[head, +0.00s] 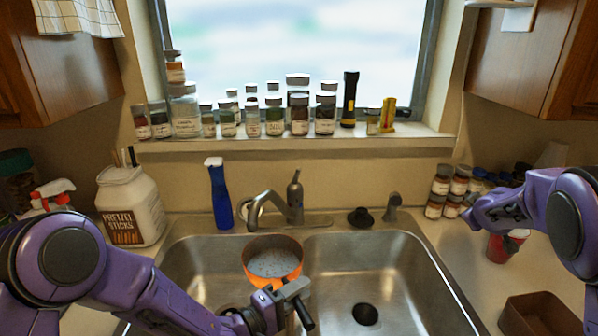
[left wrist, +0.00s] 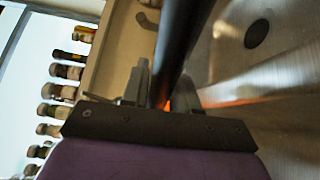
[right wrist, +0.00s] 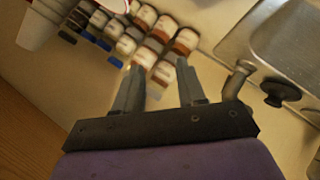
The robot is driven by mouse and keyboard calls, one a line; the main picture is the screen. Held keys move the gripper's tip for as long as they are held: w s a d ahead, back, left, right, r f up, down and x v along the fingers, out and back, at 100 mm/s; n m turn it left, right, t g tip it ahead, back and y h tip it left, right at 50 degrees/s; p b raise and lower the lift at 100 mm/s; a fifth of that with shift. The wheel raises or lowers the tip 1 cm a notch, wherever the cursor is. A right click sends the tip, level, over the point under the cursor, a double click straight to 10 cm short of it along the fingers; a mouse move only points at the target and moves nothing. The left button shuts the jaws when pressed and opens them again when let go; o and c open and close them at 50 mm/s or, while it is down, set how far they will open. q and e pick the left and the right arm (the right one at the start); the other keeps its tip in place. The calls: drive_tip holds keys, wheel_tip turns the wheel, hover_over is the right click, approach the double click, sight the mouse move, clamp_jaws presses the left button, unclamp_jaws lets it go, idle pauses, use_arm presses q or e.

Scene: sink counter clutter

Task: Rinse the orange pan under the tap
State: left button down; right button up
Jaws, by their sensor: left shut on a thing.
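The orange pan (head: 272,262) is over the left basin of the sink, below the spout of the tap (head: 272,203). Its inside looks grey and speckled; I cannot tell whether water is running. My left gripper (head: 285,302) is shut on the pan's dark handle, which also shows in the left wrist view (left wrist: 176,45), with a bit of orange beyond the fingers. My right gripper (head: 472,215) is over the right counter, near the spice jars. In the right wrist view its fingers (right wrist: 155,85) are apart with nothing between them.
The right basin (head: 375,280) is empty, with a dark drain. Several jars (head: 450,190), a red cup (head: 505,245) and a brown box (head: 540,315) crowd the right counter.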

drive_tip(key=w+a+n+t+y, duration=0.1)
drive_tip(key=w+a+t+y, duration=0.15)
drive_tip(key=a, duration=0.85)
drive_tip(key=w+a+t+y, duration=0.2)
drive_tip(key=w+a+y, duration=0.1)
drive_tip(key=a, duration=0.7)
drive_tip(key=t+y, duration=0.3)
drive_tip(key=y, duration=0.3)
approach(299, 174)
drive_tip(key=x, duration=0.6)
drive_tip(key=r+x, duration=0.1)
drive_tip(key=x, duration=0.3)
drive_tip(key=shift+r, duration=0.1)
clamp_jaws()
